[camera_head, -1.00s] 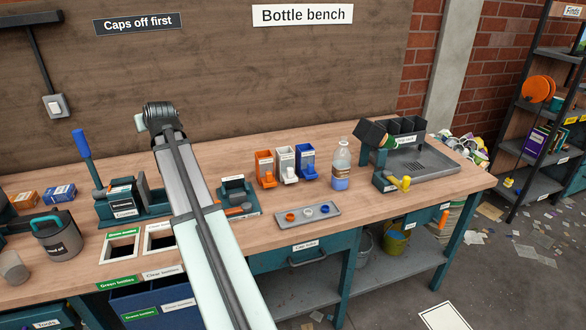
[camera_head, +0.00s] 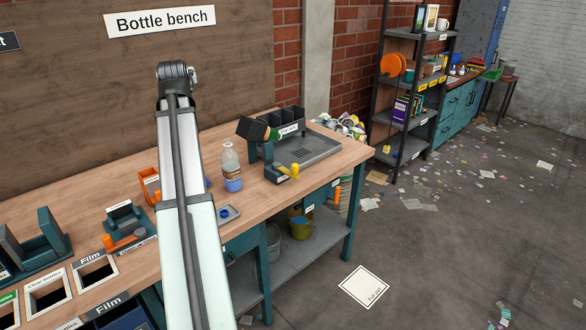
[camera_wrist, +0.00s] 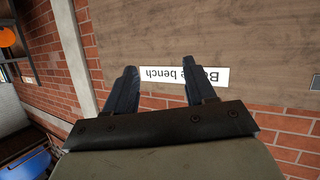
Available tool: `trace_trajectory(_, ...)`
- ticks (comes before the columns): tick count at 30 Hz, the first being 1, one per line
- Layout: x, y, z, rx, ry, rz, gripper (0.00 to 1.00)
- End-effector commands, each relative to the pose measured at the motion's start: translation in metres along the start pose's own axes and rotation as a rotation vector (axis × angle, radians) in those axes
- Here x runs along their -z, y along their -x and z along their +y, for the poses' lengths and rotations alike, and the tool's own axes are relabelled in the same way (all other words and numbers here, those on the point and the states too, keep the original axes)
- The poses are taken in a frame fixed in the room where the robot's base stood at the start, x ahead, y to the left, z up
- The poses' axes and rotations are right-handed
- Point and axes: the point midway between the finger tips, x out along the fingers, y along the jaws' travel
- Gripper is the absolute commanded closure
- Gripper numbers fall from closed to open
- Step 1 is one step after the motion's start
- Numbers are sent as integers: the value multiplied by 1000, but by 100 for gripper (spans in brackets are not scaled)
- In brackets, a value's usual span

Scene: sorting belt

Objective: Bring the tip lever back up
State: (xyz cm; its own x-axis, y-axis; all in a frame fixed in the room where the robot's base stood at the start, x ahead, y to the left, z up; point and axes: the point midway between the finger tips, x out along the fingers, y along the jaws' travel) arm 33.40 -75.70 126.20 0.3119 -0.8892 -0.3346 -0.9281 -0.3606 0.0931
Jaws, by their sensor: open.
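The tipping stand (camera_head: 268,152) stands on the right part of the bench in the head view, with a dark tilted cup (camera_head: 252,129) at its top. A short yellow lever (camera_head: 295,170) sits low at its front right. I take this for the tip lever; its exact angle is too small to tell. My gripper (camera_wrist: 162,80) is open and empty in the wrist view, facing the wall and the upside-down "Bottle bench" sign. The gripper is well away from the lever, which the wrist view does not show. The head view shows my arm but not my fingertips clearly.
A clear bottle with blue at its base (camera_head: 231,168) stands left of the stand. A grey drip tray (camera_head: 306,150) and dark bins (camera_head: 286,120) lie behind and right. My arm hides part of the small cap tray (camera_head: 229,212). Floor right of the bench is mostly open.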

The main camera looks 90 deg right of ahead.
Motion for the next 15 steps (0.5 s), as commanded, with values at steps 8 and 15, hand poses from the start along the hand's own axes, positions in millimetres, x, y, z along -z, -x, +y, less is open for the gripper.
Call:
trace_trajectory(8,-76,-48,142,-164,-263,-386,45)
trace_trajectory(15,-172,-56,248,-330,-584,-818,45)
